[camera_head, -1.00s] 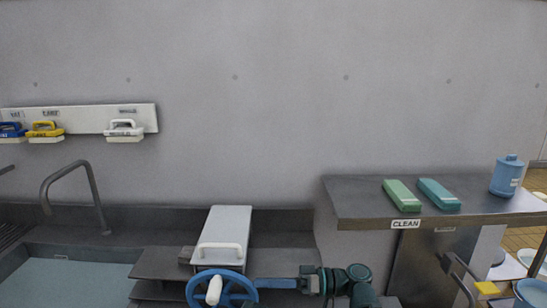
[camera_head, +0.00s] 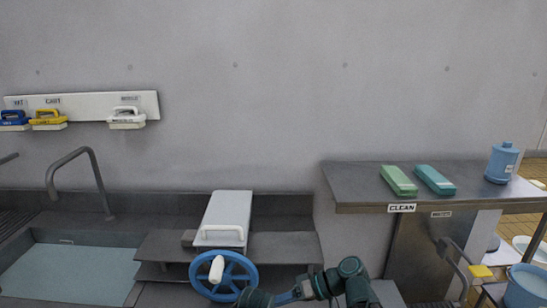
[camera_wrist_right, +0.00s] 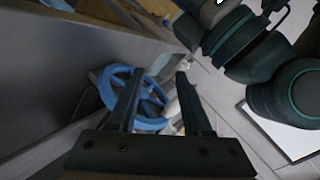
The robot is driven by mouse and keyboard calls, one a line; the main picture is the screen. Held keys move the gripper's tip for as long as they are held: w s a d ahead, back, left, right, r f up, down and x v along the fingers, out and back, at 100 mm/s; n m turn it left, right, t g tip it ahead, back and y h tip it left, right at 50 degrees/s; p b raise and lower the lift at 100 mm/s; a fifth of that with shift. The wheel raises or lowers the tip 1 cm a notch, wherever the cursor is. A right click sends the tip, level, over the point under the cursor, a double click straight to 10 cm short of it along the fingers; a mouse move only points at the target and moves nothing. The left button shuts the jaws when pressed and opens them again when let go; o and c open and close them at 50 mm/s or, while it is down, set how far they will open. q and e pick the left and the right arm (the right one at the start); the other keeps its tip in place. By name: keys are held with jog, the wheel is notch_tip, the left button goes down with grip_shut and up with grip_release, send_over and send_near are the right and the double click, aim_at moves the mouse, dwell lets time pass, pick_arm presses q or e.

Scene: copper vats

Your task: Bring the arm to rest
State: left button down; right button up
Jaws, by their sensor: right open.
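My right arm comes up from the bottom of the head view, dark with teal joints. My right gripper (camera_head: 254,298) is at the bottom edge, just below and right of the blue handwheel (camera_head: 224,274) with its white knob; its fingertips are hard to make out there. In the right wrist view my right gripper (camera_wrist_right: 158,80) shows two dark fingers spread apart with nothing held between them. The blue handwheel (camera_wrist_right: 150,88) appears beyond and between the fingers. I cannot tell the exact gap to it. My left gripper is not in view.
A sink (camera_head: 75,272) with a curved tap is at the left. A white-lidded box (camera_head: 226,215) stands behind the wheel. The steel shelf (camera_head: 345,183) holds green and teal blocks and a blue canister (camera_head: 501,163). Brushes hang on a wall rack (camera_head: 85,104). A blue bucket (camera_head: 525,287) is lower right.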

jog(key=s+d+f+m+h, duration=0.25)
jog(key=d+f+h, duration=0.35)
jog(key=d, duration=0.3)
jog(key=s+d+f+m+h, duration=0.1)
jog(key=d+f+m+h, duration=0.3)
jog(key=d+f+h, duration=0.4)
jog(key=s+a+r+n, duration=0.2)
jog(key=s+a+n, duration=0.2)
jog(key=a, duration=0.6)
jog(key=shift+s+a+r, duration=0.2)
jog(key=shift+s+a, duration=0.15)
jog(key=shift+s, duration=0.35)
